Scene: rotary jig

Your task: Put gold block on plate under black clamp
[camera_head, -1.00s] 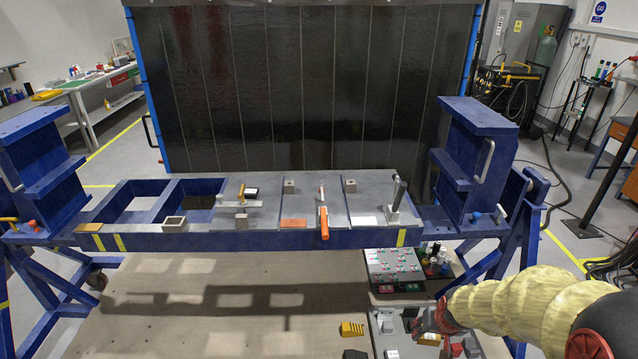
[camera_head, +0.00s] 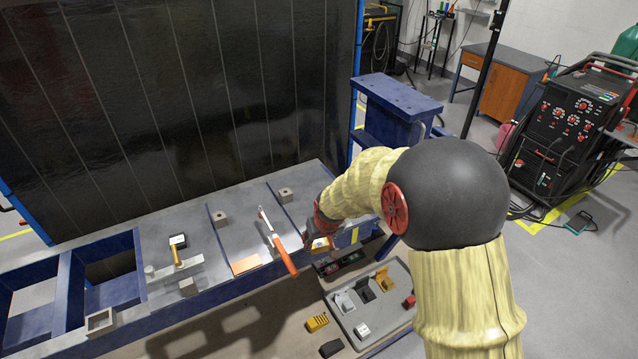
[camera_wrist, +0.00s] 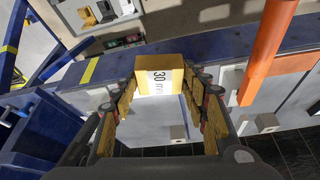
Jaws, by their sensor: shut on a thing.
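In the head view my gripper (camera_head: 316,236) holds the gold block (camera_head: 320,243) above the front right part of the jig table. In the wrist view a pale plate (camera_wrist: 232,76) lies on the table below and beside the block. The block appears above the surface, but the gap is hard to judge. The dark-handled clamp at the right end is hidden behind my arm in the head view, and I cannot make it out in the wrist view.
An orange-handled clamp (camera_head: 279,245) stands left of my gripper, beside a copper-coloured plate (camera_head: 245,264). A yellow-handled clamp (camera_head: 177,253) is further left. Small grey blocks (camera_head: 285,194) stand along the back. A grey tray (camera_head: 399,312) with several blocks lies below the table's front edge.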

